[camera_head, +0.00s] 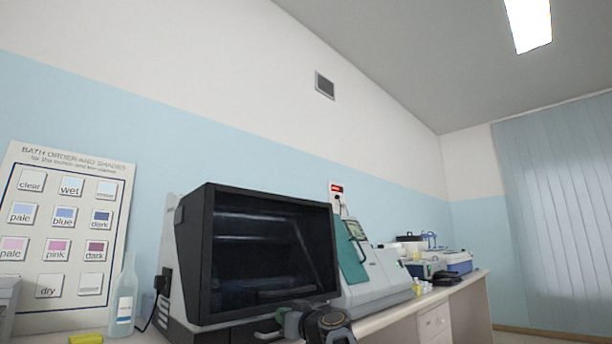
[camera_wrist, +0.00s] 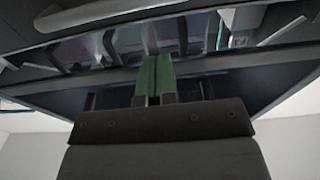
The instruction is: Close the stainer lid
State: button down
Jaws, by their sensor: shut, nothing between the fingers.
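The stainer is a boxy machine with a pale side (camera_head: 168,240) and a large black-framed lid with a dark see-through pane (camera_head: 265,250). The pane faces forward; I cannot tell exactly how far the lid is open. My gripper (camera_head: 282,318) is at the lid's lower edge, right of its middle. In the wrist view the green fingertips (camera_wrist: 153,78) are together and empty, overlapping the dark lid edge (camera_wrist: 230,85). Whether they touch it is unclear. A pale bar (camera_wrist: 105,14) crosses the top of the wrist view.
A bottle (camera_head: 124,300) and a yellow item (camera_head: 86,338) stand left of the stainer. A bath-order board (camera_head: 68,235) leans on the wall. A grey and teal machine (camera_head: 375,270) stands close on the right, with more equipment (camera_head: 455,262) farther along the bench.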

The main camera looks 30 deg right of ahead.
jog(key=shift+w+a, duration=0.15)
jog(key=shift+a, duration=0.1)
jog(key=shift+d+f, duration=0.1)
jog(key=shift+f, duration=0.05)
dwell(0.4)
